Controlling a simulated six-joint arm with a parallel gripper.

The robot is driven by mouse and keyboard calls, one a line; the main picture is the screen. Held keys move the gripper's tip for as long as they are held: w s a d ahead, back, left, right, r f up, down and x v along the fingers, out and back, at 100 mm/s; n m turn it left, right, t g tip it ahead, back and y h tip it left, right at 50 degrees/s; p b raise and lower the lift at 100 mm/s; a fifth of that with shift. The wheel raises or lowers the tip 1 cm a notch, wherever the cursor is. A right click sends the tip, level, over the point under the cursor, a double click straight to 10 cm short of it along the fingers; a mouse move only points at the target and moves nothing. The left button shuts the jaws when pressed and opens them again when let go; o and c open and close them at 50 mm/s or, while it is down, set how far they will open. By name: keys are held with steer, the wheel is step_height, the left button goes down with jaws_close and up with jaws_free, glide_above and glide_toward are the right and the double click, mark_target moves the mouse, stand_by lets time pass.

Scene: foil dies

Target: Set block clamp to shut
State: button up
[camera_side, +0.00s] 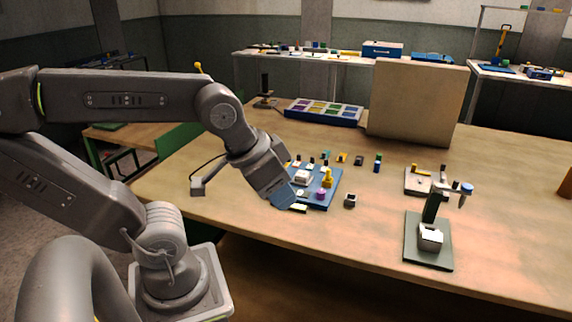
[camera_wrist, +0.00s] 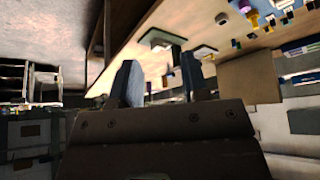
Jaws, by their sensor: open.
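A small fixture on a pale plate (camera_side: 412,188), with a yellow part and a dark upright, stands right of centre on the bench. It may be the block clamp, but it is too small to tell if it is open or shut. My gripper (camera_side: 288,202) is over the near left part of the blue board (camera_side: 322,199), well left of that fixture; its fingertips are hard to make out there. In the wrist view my gripper (camera_wrist: 160,82) shows two fingers spread apart with nothing between them.
A press-like stand on a green base (camera_side: 427,255) is at the near right, with a blue knob on top. A small dark block (camera_side: 350,200) lies right of the board. A sorting tray (camera_side: 323,113) and tan panel (camera_side: 416,105) stand behind. The bench's right side is mostly clear.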

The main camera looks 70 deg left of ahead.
steer(key=shift+o, duration=0.2)
steer(key=w+a+r+n, duration=0.2)
steer(key=w+a, duration=0.1)
steer(key=w, duration=0.1)
steer(key=w+a+r+n+g+y, duration=0.1)
steer(key=w+a+r+n, duration=0.1)
steer(key=w, duration=0.3)
steer(key=shift+a+n+g, duration=0.3)
steer(key=shift+a+n, duration=0.3)
steer(key=shift+a, duration=0.1)
steer(key=n+g+h, duration=0.1)
steer(key=n+g, duration=0.3)
steer(key=n, duration=1.1)
glide_above(287, 166)
steer(key=w+a, duration=0.2)
steer(key=a, duration=0.1)
step_height(287, 166, down, 9)
step_height(287, 166, down, 14)
steer(key=shift+d+r, duration=0.1)
steer(key=shift+r, duration=0.05)
steer(key=shift+c, duration=0.2)
jaws_close()
